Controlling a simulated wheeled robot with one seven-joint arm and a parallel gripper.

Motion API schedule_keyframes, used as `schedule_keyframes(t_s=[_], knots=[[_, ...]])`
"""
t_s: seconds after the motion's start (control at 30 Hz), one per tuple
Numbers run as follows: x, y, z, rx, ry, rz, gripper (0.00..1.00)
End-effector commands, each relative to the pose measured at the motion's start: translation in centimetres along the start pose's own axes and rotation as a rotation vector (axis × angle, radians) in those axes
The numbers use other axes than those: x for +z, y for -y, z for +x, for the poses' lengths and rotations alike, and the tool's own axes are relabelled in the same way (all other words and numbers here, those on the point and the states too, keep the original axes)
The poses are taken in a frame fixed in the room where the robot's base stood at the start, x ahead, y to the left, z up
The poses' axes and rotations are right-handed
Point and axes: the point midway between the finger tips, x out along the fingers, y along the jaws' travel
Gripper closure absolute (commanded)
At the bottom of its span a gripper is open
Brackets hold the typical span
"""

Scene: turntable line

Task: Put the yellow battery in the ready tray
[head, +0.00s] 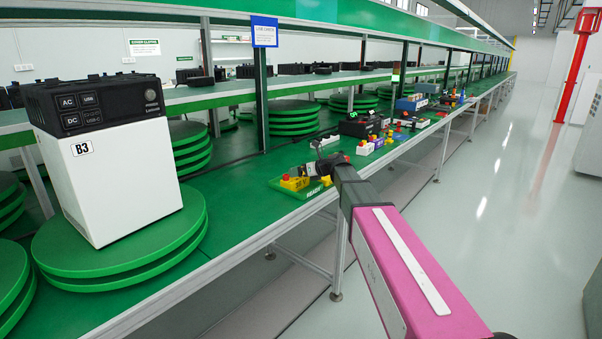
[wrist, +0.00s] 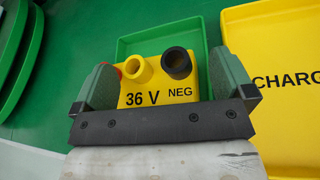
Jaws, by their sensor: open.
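The yellow battery (wrist: 156,87) stands upright in the wrist view, marked "36 V NEG", with a black-ringed terminal at right, a yellow one in the middle and a partly hidden red one at left. It sits inside a shallow green tray (wrist: 127,45). My gripper (wrist: 163,70) is open, with one finger on each side of the battery; I cannot tell whether they touch it. In the head view the battery (head: 292,184) is in the green tray marked READY (head: 313,191), just below my gripper (head: 303,172).
A yellow tray (wrist: 285,115) with lettering starting "CHARG" lies right of the green tray in the wrist view. Several small blocks and devices (head: 365,148) stand farther along the green bench. A white B3 unit (head: 110,180) stands on a green turntable (head: 130,252) at left.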

Motion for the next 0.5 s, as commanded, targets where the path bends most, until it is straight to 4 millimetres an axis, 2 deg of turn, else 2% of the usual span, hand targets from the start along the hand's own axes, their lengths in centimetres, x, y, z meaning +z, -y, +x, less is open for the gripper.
schedule_keyframes(t_s=[0.17, 0.5], knots=[[-0.1, -0.1, -2.3, -0.002, 0.001, 0.000, 0.00], [-0.1, -0.1, -9.0, -0.002, 0.001, 0.000, 0.00]])
